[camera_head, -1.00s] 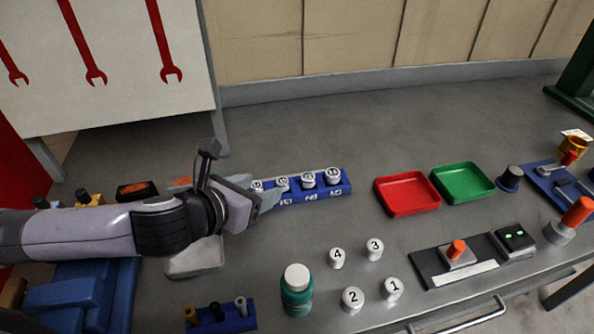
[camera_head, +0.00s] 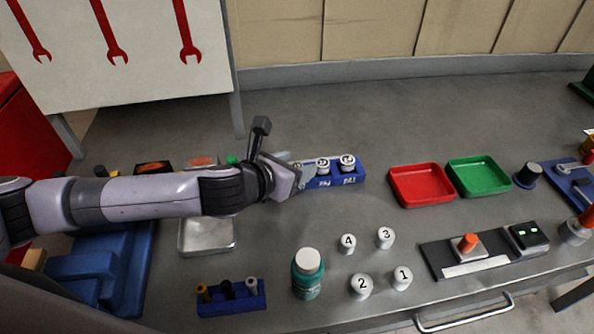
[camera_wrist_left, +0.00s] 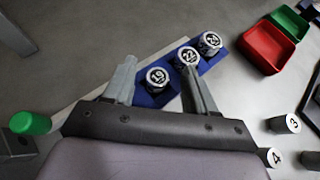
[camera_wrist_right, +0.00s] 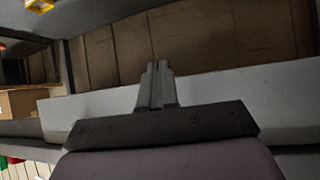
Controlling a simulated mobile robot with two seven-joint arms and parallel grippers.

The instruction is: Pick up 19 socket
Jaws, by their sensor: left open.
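The 19 socket (camera_wrist_left: 157,79) is a round, light socket with a dark number on top, standing in the blue socket rack (camera_head: 352,178). In the left wrist view it is between the two fingers of my left gripper (camera_wrist_left: 160,82), which is open with a finger on each side; I cannot tell whether either touches it. The 22 socket (camera_wrist_left: 187,56) and 24 socket (camera_wrist_left: 210,42) stand beside it in a row. In the head view my left gripper (camera_head: 300,174) hides the rack's left end. My right gripper (camera_wrist_right: 156,84) is shut and empty, away from the rack.
A red tray (camera_head: 421,203) and a green tray (camera_head: 477,194) stand right of the rack. White numbered caps (camera_head: 348,243) and a green bottle (camera_head: 307,284) stand in front. A metal tray (camera_head: 208,249) lies under my left arm. The bench behind the rack is clear.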

